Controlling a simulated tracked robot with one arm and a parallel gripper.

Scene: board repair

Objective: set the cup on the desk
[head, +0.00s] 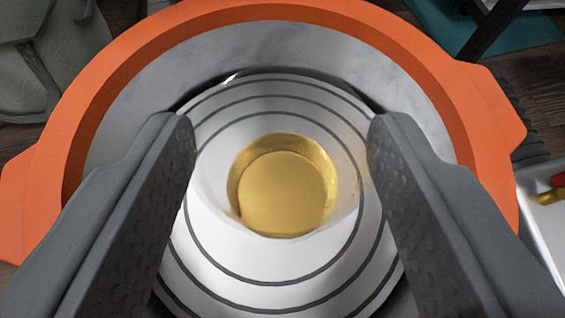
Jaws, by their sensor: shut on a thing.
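A pale cup with a gold inside (282,190) shows from above in the middle of the head view. My gripper (282,130) has one dark grey finger on each side of it and is shut on the cup. White surfaces with dark rings (275,262) surround the gold part; I cannot tell where the cup's wall ends and any striped dish under it begins. A large orange pan (300,12) with a grey inside lies behind and around the cup in the picture. I cannot tell whether the cup touches it. The cup's base is hidden.
A white tray (540,232) with a red and gold item (550,196) in it is at the right edge. A teal mat (530,30) and dark legs are at the top right. A grey-green object (45,70) is at the top left. Little bare dark wood shows.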

